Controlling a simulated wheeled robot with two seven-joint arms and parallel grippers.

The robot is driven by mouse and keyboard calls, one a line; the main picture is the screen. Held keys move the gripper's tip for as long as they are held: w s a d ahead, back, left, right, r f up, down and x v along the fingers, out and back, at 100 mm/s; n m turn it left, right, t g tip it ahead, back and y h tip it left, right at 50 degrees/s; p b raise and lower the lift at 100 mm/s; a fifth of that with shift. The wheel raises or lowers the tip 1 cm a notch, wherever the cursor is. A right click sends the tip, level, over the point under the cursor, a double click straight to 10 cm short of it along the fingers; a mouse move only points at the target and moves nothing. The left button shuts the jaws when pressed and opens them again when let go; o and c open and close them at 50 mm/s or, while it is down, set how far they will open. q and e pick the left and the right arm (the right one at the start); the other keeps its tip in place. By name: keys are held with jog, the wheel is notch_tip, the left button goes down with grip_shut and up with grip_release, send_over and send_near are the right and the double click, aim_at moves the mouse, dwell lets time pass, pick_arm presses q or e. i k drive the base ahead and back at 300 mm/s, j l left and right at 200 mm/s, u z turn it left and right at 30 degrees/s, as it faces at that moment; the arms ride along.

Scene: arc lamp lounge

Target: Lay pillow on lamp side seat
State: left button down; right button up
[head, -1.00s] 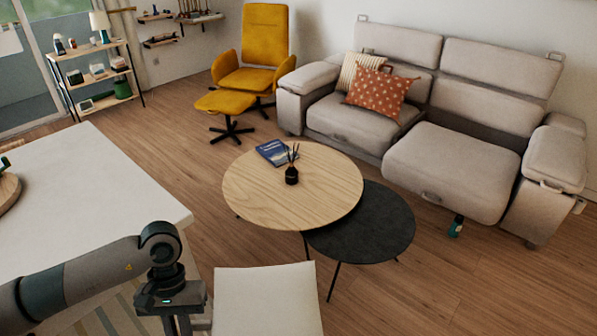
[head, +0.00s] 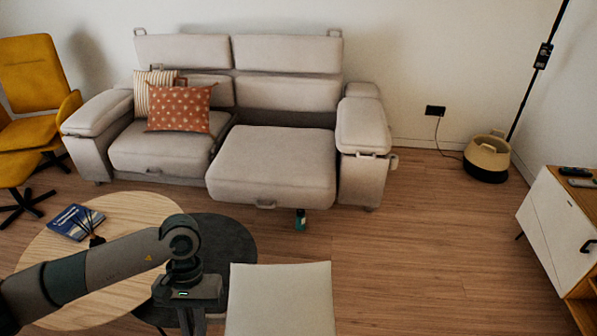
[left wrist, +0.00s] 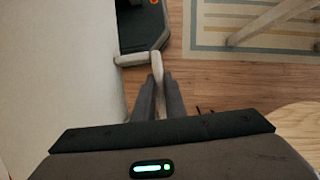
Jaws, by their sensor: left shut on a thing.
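A flat cream square (head: 280,300), which looks like the pillow, hangs at the bottom of the head view, right of my left gripper (head: 192,320). In the left wrist view the left gripper (left wrist: 157,90) is shut on a narrow pale piece that seems to join the large pale surface (left wrist: 60,75) at left. The grey sofa (head: 362,125) stands ahead, with its right seat (head: 275,160) bare and extended forward. That seat is nearer the black lamp pole (head: 540,65). My right gripper is out of view.
Patterned orange and striped cushions (head: 180,107) lie on the sofa's left seat. A round wooden table (head: 120,210) and a dark table (head: 232,240) stand front left. A small bottle (head: 300,220) is under the right seat's front. Floor (head: 430,240) is clear at right.

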aim_at(278, 154)
jog(key=i+z, duration=0.3)
jog(key=i, duration=0.85)
jog(key=i+u, duration=0.1)
jog(key=i, duration=0.4)
jog(key=i+l+u, duration=0.15)
jog(key=i, duration=0.3)
jog(key=i+l+u, duration=0.1)
jog(key=i, duration=0.4)
